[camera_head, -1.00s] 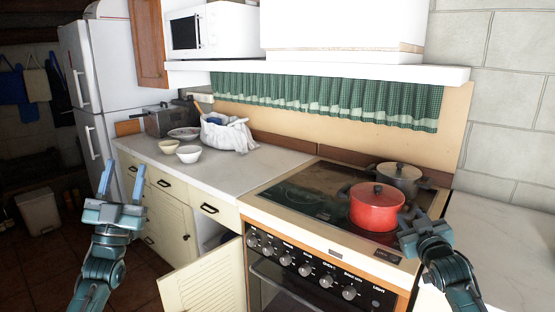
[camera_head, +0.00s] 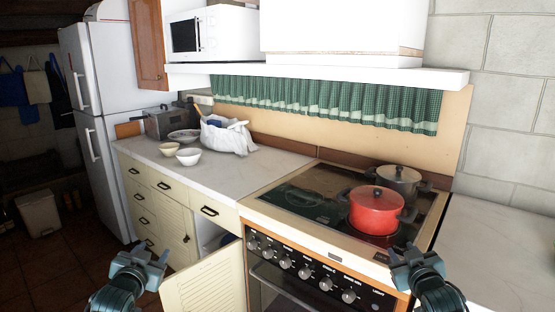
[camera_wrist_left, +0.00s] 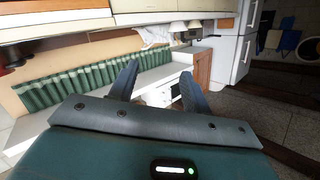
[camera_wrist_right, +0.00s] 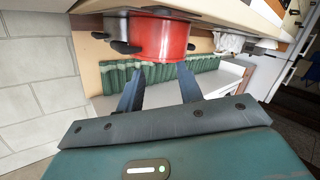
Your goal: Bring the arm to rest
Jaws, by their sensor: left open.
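My left gripper (camera_head: 142,262) is low in the head view, in front of the drawers and the open cupboard door. In the left wrist view its two fingers (camera_wrist_left: 157,88) stand apart with nothing between them. My right gripper (camera_head: 414,258) is at the lower right of the head view, by the front right corner of the stove. In the right wrist view its fingers (camera_wrist_right: 158,90) are apart and empty. A red lidded pot (camera_head: 375,211) sits on the stove top; it also shows beyond the fingers in the right wrist view (camera_wrist_right: 163,38).
The stove (camera_head: 300,198) also carries a dark grey pot (camera_head: 399,178). White bowls (camera_head: 188,157) and a white bag (camera_head: 228,137) are on the left counter (camera_head: 265,160). A cupboard door (camera_head: 207,283) stands open beside the oven. The right counter (camera_head: 500,240) is mostly clear.

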